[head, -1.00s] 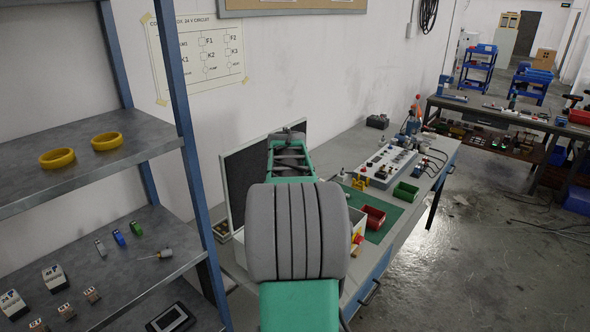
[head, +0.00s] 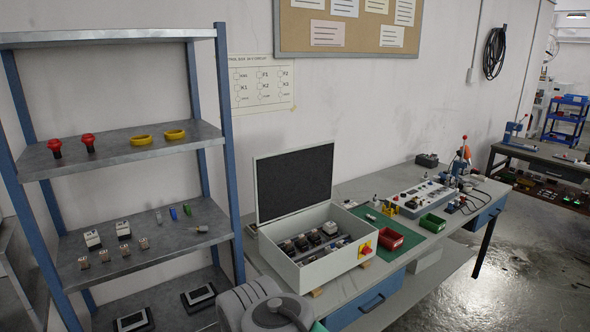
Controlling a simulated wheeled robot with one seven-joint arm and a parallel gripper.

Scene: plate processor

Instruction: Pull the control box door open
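The control box (head: 330,266) is a white case on the workbench, with a red and yellow switch on its front right. Its door (head: 294,183) has a dark inner face and a pale rim. The door stands up steeply along the back edge of the box, so the box is open at the top. Several dark and white parts (head: 315,240) show inside. My gripper is out of view; only a grey part of my arm shows at the bottom, in front of the box.
A blue-framed shelf rack (head: 228,140) with small parts stands left of the box. On the bench (head: 370,281), a red bin (head: 392,240), a green bin (head: 433,223) and a panel with controls (head: 415,199) lie to the right. Floor is clear at the lower right.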

